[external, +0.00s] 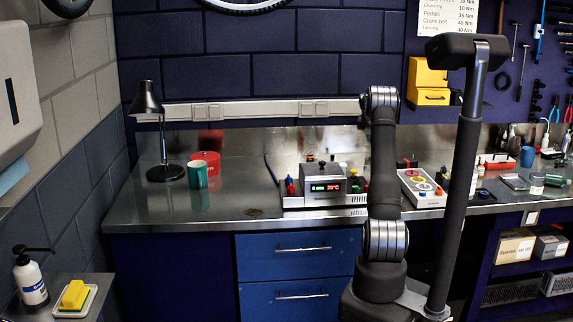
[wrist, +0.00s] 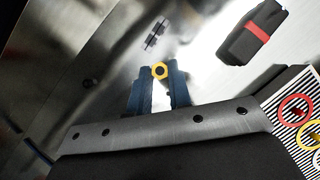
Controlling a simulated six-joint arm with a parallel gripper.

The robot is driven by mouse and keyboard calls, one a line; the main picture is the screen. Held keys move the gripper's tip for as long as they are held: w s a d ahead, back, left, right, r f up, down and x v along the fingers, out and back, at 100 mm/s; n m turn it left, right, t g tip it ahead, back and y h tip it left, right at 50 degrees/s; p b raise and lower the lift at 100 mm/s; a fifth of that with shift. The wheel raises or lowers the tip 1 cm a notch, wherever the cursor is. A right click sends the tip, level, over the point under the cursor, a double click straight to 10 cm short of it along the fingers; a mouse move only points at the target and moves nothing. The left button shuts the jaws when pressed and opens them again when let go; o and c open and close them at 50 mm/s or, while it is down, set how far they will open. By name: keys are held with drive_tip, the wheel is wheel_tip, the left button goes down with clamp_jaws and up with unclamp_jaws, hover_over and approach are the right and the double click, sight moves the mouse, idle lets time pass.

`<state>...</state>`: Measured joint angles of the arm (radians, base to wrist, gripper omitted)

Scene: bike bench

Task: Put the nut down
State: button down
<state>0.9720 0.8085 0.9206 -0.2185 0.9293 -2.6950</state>
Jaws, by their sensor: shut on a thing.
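The nut (wrist: 159,71) is a small yellow ring with a dark hole, seen in the wrist view at the tips of my gripper (wrist: 159,82). The two blue fingers are shut on it, with a narrow gap between them below the nut. The grey metal bench top (wrist: 205,75) lies beyond the nut; I cannot tell how high above it the nut is. In the external view my arm stands in front of the bench, and the gripper and nut are hidden or cannot be made out.
A black object with a red band (wrist: 252,33) lies to the right of the nut. A striped board with coloured rings (wrist: 285,114) is at lower right; its tray shows in the external view (external: 422,187). A control box (external: 322,186) stands left of my arm. Bare metal surrounds the nut.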

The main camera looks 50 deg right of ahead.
drive_tip(key=s+d+n, duration=0.1)
drive_tip(key=s, duration=0.2)
hover_over(354, 161)
drive_tip(key=a, duration=0.1)
drive_tip(key=shift+t, duration=0.3)
drive_tip(key=f, duration=0.6)
drive_tip(key=shift+s+a+f, duration=0.1)
drive_tip(key=shift+s+f, duration=0.15)
drive_tip(key=shift+f, duration=2)
drive_tip(key=shift+f, duration=0.1)
drive_tip(key=c, duration=1.3)
unclamp_jaws()
